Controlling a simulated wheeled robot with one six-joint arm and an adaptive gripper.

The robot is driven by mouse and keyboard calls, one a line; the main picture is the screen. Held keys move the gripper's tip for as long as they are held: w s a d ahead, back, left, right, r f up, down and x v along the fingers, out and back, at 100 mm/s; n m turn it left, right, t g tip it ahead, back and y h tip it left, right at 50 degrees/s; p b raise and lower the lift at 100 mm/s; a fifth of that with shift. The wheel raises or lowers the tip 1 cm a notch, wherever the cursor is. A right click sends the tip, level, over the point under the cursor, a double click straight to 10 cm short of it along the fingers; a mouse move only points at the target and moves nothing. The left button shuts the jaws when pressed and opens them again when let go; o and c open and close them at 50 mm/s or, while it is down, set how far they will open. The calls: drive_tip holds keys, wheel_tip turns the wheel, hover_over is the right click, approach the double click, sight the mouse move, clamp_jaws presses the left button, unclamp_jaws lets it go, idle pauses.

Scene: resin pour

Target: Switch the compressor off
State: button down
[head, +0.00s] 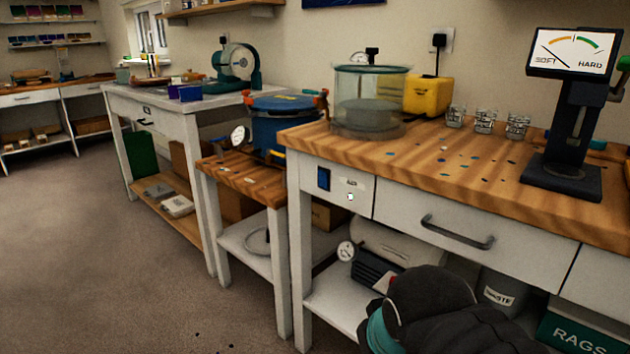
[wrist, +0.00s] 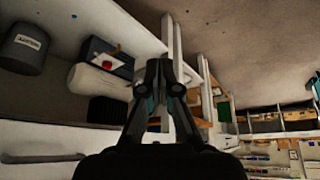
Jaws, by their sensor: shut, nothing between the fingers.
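The compressor has a white tank (head: 400,245) and a black finned block (head: 375,270), low under the wooden bench in the head view. The fingers are together and empty, apart from the compressor in the picture. A blue switch (head: 323,179) by an "Air" label is on the bench front.
The wooden bench (head: 430,170) overhangs the compressor, with a drawer handle (head: 457,233) on its front. A grey waste bin (head: 503,290) and a green rags box (head: 575,330) stand to the right. Open floor (head: 120,270) lies to the left.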

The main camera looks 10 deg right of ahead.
sight(322, 176)
drive_tip(key=w+d+r+n+h+b, duration=0.1)
drive_tip(key=w+r+n+h+b, duration=0.1)
drive_tip(key=w+h, duration=0.5)
drive_tip(key=w+d+r+n+h+b, duration=0.1)
drive_tip(key=w+d+n+h+b, duration=0.15)
drive_tip(key=w, duration=0.95)
drive_tip(key=w+a+r+n+t+h, duration=0.1)
drive_tip(key=w+a+r+t+h, duration=0.1)
drive_tip(key=w+a, duration=0.4)
drive_tip(key=w+a+r+n+t+h+b, duration=0.1)
drive_tip(key=w+a+r+t+h, duration=0.1)
drive_tip(key=w+a+t+h, duration=0.2)
drive_tip(key=w+a, duration=0.3)
drive_tip(key=a, duration=0.2)
drive_tip(key=shift+a+r, duration=0.15)
drive_tip(key=shift+r, duration=0.25)
drive_tip(key=shift+w+n, duration=0.1)
drive_tip(key=shift+n, duration=0.15)
drive_tip(key=x, duration=1.4)
